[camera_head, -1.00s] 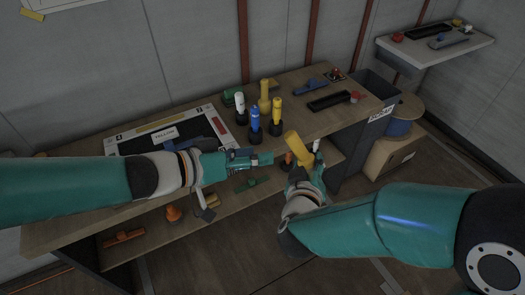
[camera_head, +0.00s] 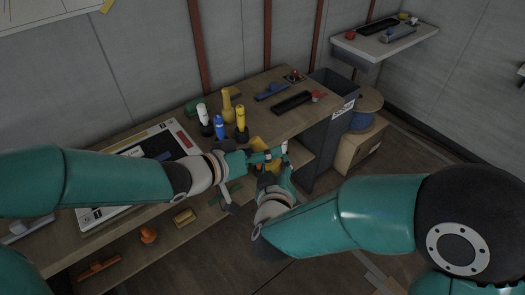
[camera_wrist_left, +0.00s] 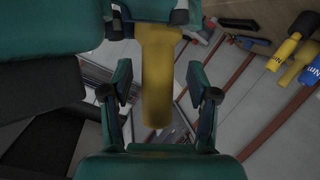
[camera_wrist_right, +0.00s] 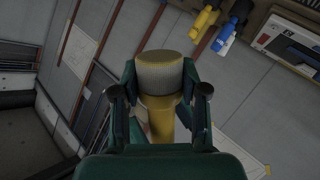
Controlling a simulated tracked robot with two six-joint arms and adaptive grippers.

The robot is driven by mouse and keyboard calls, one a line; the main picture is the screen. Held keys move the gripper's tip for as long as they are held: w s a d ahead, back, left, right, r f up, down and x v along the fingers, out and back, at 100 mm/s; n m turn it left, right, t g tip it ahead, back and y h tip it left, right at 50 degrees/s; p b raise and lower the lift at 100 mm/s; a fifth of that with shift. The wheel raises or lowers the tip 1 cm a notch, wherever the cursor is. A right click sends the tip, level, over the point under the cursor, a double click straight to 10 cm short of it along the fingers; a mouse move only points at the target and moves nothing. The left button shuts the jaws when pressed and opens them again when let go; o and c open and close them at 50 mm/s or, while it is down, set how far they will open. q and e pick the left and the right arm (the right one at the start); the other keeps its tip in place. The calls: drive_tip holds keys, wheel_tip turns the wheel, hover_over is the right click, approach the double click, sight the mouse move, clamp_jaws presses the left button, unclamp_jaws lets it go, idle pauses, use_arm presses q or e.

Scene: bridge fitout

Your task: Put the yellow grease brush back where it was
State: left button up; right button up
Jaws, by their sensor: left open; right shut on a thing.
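The yellow grease brush (camera_wrist_right: 160,104) is held in my right gripper (camera_wrist_right: 160,105), which is shut on it; its pale, bristle-like end faces the right wrist camera. In the head view the brush (camera_head: 257,143) is tilted at the bench's front edge, partly hidden by my left gripper (camera_head: 262,157). My left gripper is open, and in the left wrist view the yellow handle (camera_wrist_left: 157,75) lies between its fingers with gaps on both sides. My right gripper (camera_head: 283,165) is just right of the left one.
Yellow (camera_head: 241,120), blue (camera_head: 219,127) and white (camera_head: 203,115) items stand in dark holders on the bench (camera_head: 280,118), beside a taller yellow one (camera_head: 227,105). A black tray (camera_head: 292,103) lies at right. A lower shelf holds an orange item (camera_head: 149,234). A grey bin (camera_head: 335,110) stands right.

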use_arm(q)
drive_tip(key=shift+c, duration=0.4)
drive_tip(key=c, duration=1.1)
clamp_jaws()
use_arm(e)
drive_tip(key=o, duration=1.2)
drive_tip(key=shift+s, duration=0.1)
